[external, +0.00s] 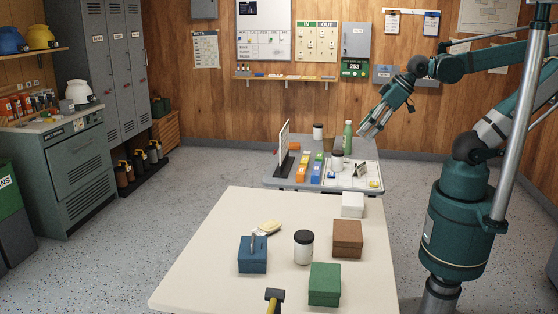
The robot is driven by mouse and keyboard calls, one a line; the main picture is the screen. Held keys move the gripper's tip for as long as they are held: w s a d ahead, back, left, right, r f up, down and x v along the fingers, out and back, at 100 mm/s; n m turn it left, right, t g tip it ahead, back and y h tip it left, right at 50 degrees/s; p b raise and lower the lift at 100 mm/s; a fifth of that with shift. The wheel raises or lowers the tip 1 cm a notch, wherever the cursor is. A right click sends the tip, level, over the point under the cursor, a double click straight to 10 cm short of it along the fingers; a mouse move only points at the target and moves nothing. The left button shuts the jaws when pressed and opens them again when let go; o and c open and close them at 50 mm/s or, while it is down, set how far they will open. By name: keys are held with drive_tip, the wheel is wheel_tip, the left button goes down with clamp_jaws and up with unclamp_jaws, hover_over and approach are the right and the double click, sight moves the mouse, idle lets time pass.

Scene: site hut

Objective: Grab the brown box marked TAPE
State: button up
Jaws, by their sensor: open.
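A brown box (347,238) sits on the near cream table (215,240), toward its right side. I cannot read any marking on it from here. My gripper (367,131) is open and empty. It hangs in the air above the far grey table, well apart from the brown box and higher than it. The top and front of the brown box show, and nothing covers it.
Around the brown box stand a white box (352,204), a green box (324,285), a blue box (252,254) and a dark-lidded jar (303,248). The grey table (283,181) behind holds several items, including a green bottle (347,136).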

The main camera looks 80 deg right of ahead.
drive_tip(key=shift+a, duration=0.1)
drive_tip(key=m+g+b, duration=0.2)
drive_tip(key=m+g, duration=0.5)
drive_tip(key=m, duration=1)
hover_over(348, 230)
drive_tip(key=f, duration=2.3)
drive_tip(key=shift+w+d+f, duration=0.15)
drive_tip(key=shift+d+f, duration=0.1)
drive_tip(key=shift+f, duration=0.05)
drive_tip(key=shift+a+f+m, duration=0.2)
drive_tip(key=shift+f+m, duration=0.05)
drive_tip(key=shift+m, duration=0.05)
drive_tip(key=shift+f, duration=0.1)
drive_tip(key=shift+f+b, duration=0.35)
drive_tip(key=shift+f, duration=0.85)
drive_tip(key=shift+f, duration=0.1)
drive_tip(key=shift+f+b, duration=1)
drive_tip(key=shift+f, duration=1.5)
